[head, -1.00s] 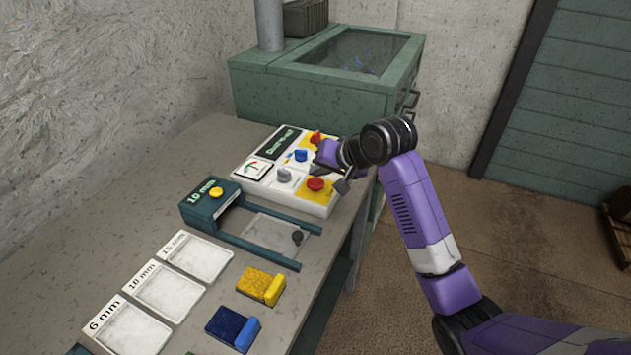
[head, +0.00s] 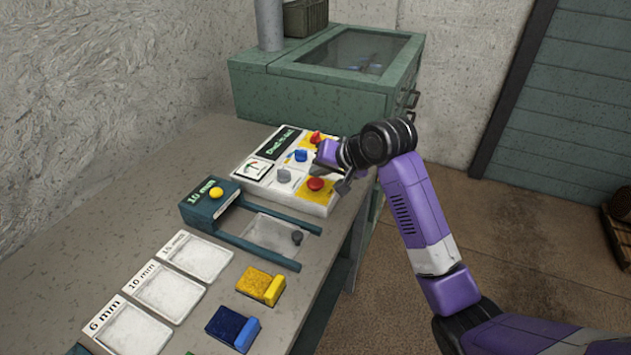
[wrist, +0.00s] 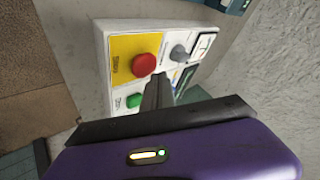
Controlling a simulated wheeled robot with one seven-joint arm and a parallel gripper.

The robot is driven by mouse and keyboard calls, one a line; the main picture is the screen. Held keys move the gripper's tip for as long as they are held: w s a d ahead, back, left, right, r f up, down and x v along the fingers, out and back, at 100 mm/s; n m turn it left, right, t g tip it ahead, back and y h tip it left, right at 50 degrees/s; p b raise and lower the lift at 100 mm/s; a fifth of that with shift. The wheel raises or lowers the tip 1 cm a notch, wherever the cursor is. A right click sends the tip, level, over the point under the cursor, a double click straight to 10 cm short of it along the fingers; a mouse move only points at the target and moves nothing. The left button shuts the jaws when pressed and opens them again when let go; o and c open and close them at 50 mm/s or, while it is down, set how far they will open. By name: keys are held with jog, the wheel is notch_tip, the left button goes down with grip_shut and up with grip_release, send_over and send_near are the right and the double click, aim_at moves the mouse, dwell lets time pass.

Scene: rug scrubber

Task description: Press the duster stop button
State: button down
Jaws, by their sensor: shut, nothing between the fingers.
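The duster control panel (head: 254,191) is a white box at the back of the bench. A red button (head: 316,184) sits on its near yellow patch, and shows clearly in the wrist view (wrist: 145,64). A grey knob (head: 284,176) stands left of the red button.
A second red control (head: 315,138) and a blue knob (head: 300,155) are farther back on the panel. A green cabinet (head: 310,100) with a window stands behind. A slide frame (head: 250,243), yellow block (head: 262,286) and blue block (head: 232,327) lie nearer on the bench.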

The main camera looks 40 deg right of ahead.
aim_at(318, 183)
jog(key=shift+f, duration=0.15)
jog(key=shift+f, duration=0.2)
jog(key=shift+f, duration=0.55)
dwell(0.7)
dwell(0.3)
jog(key=shift+r+p, duration=0.95)
jog(key=shift+p, duration=0.15)
jog(key=shift+r, duration=0.1)
notch_tip(318, 183, up, 5)
jog(key=p, duration=0.5)
dwell(0.5)
